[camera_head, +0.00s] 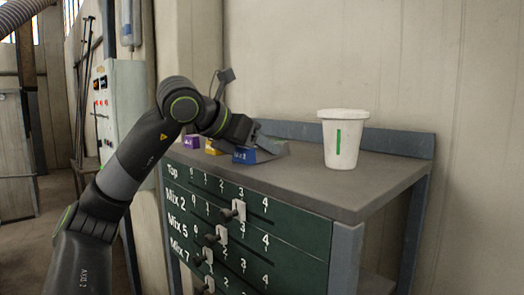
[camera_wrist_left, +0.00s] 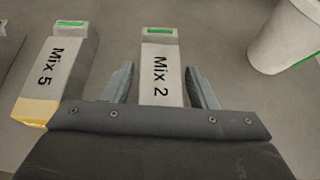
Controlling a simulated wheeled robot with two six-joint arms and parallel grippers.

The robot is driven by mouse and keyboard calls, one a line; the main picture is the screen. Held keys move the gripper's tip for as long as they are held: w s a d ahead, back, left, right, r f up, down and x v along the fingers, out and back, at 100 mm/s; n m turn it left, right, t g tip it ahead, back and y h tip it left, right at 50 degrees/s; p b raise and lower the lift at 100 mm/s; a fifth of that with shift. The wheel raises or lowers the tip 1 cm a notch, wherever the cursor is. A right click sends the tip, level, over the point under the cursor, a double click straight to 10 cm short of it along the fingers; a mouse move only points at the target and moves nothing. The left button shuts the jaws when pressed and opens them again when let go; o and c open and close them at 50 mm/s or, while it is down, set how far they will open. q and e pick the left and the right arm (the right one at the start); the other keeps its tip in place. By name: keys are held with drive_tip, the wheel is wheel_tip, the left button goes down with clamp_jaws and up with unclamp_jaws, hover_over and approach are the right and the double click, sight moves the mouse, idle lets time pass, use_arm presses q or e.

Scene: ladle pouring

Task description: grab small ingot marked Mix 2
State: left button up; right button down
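The Mix 2 ingot (camera_wrist_left: 160,88) is a pale bar with black lettering and a green mark at its far end. In the wrist view it lies between the two fingers of my left gripper (camera_wrist_left: 160,68), with a gap on each side. The gripper is open, and its body hides the ingot's near end. In the head view the left gripper (camera_head: 268,147) is low at the cabinet top, over an ingot with a blue end (camera_head: 244,156). My right gripper is not in view.
The Mix 5 ingot (camera_wrist_left: 55,72), with a yellow end, lies to the left. A purple block (camera_head: 190,142) sits farther left. A white cup (camera_head: 338,145) with a green stripe stands right on the grey cabinet top (camera_head: 375,180). Green slider panels (camera_head: 270,222) face the front.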

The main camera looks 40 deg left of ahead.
use_arm(q)
drive_tip(key=shift+w, duration=0.1)
drive_tip(key=c, duration=1)
drive_tip(key=shift+r, duration=0.1)
drive_tip(key=shift+r+p, duration=0.45)
drive_tip(key=shift+r, duration=4.4)
